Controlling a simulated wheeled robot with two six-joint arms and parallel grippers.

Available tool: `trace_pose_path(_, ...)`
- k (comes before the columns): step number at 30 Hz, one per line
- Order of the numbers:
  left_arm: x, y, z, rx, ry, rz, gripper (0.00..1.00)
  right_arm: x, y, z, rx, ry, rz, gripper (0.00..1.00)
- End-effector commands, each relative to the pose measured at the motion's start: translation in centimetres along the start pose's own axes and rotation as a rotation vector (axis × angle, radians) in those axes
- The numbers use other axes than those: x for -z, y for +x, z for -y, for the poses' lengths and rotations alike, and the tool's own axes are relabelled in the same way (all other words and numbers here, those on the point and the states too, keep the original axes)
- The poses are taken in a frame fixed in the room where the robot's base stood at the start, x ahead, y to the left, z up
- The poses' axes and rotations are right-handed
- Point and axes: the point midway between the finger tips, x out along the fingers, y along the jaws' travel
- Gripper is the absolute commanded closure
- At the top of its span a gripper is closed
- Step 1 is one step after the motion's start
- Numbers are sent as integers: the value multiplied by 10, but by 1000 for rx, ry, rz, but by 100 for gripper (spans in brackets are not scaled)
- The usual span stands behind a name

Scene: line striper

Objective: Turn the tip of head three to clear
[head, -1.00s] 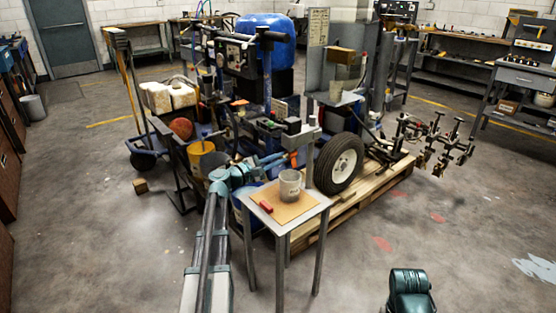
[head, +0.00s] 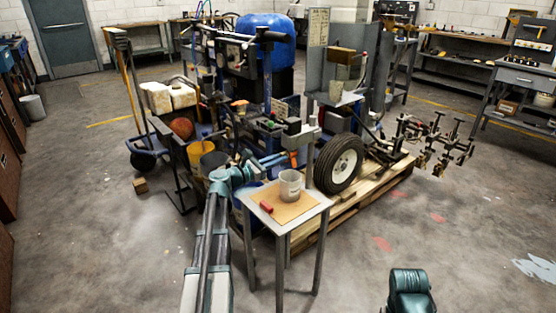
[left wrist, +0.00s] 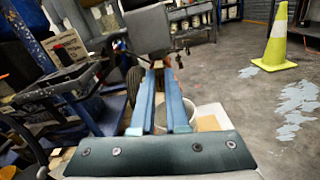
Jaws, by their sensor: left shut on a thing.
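My left gripper (head: 286,157) reaches in from the left over the small side table, its blue fingers pointing right. It is shut on a small orange piece (head: 293,159) below a grey block (head: 300,137) on the striper. In the left wrist view, the two blue fingers (left wrist: 166,66) converge, and a small reddish-orange piece (left wrist: 179,62) shows at their tips, under a dark grey block (left wrist: 148,28). Which head this is, and how its tip is turned, are too small to tell. My right gripper is out of view; only a teal part of my right arm shows.
The side table (head: 313,212) holds a grey cup (head: 290,184) and a red object (head: 266,208) on a tan sheet. A black wheel (head: 339,163) stands right of it on a wooden pallet (head: 385,185). A yellow bucket (head: 201,155) is left.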

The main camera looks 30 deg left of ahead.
Motion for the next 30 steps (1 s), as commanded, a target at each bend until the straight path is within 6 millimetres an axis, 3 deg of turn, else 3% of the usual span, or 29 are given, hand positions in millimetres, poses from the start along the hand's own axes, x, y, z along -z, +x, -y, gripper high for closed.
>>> trace_pose_path(21,0,3,0,2,-164,2,100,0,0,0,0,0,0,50)
trace_pose_path(22,0,3,0,2,-163,1,84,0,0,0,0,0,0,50)
trace_pose_path(27,0,2,0,1,-162,1,53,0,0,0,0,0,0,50)
trace_pose_path(30,0,2,0,1,-162,1,53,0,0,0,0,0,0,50)
